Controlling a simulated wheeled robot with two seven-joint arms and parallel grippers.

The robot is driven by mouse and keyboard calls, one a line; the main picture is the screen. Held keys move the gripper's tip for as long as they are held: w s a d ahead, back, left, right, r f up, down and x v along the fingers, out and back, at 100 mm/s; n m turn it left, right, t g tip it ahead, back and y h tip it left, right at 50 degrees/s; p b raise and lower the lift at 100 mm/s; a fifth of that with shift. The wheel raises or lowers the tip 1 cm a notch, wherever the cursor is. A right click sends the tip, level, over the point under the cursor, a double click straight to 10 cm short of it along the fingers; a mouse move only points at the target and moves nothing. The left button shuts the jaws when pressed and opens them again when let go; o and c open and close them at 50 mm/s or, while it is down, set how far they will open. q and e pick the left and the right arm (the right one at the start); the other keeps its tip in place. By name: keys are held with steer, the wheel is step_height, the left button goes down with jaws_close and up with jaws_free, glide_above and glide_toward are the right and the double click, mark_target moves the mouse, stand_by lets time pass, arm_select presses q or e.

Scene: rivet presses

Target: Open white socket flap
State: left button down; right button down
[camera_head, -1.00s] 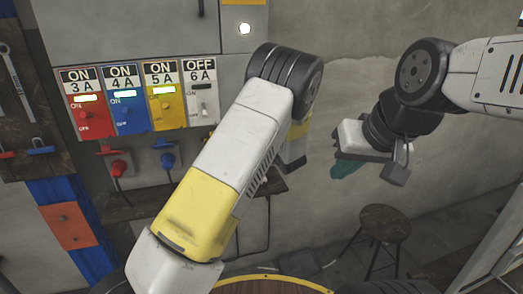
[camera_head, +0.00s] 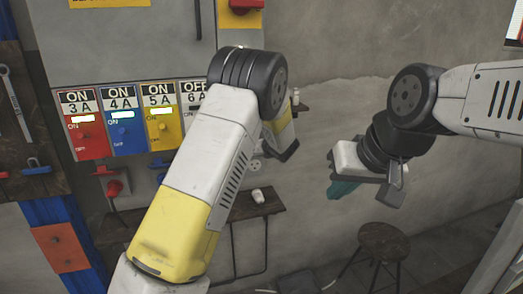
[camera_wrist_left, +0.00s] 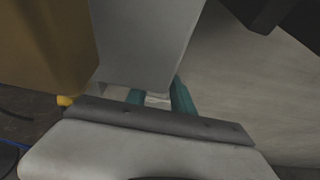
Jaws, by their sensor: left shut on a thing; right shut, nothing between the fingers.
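My left arm crosses the middle of the head view and hides its own gripper and most of the white socket area under the 6 A switch. In the left wrist view the teal fingers of my left gripper (camera_wrist_left: 158,99) are closed around a small pale piece. It seems to be part of the white socket flap (camera_wrist_left: 150,45), a pale grey panel just beyond the fingers. How far the flap is open cannot be told. My right gripper (camera_head: 341,188) is shut and empty in front of the bare wall at the right.
Red (camera_head: 82,135), blue (camera_head: 124,133) and yellow (camera_head: 161,130) switch panels read ON. A red plug (camera_head: 115,187) sits below. A white plug (camera_head: 258,196) lies on a shelf (camera_head: 262,208). A stool (camera_head: 384,240) stands lower right.

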arm_select(q)
steer(key=shift+w+a+r, duration=0.2)
steer(key=shift+w+r, duration=0.15)
steer(key=shift+r, duration=0.15)
steer(key=c, duration=1.1)
jaws_free()
steer(key=shift+f, duration=0.15)
steer(key=shift+d, duration=0.1)
steer(key=shift+s, duration=0.2)
steer(key=v, duration=0.7)
steer(key=shift+s, duration=0.15)
steer(key=shift+s+d, duration=0.1)
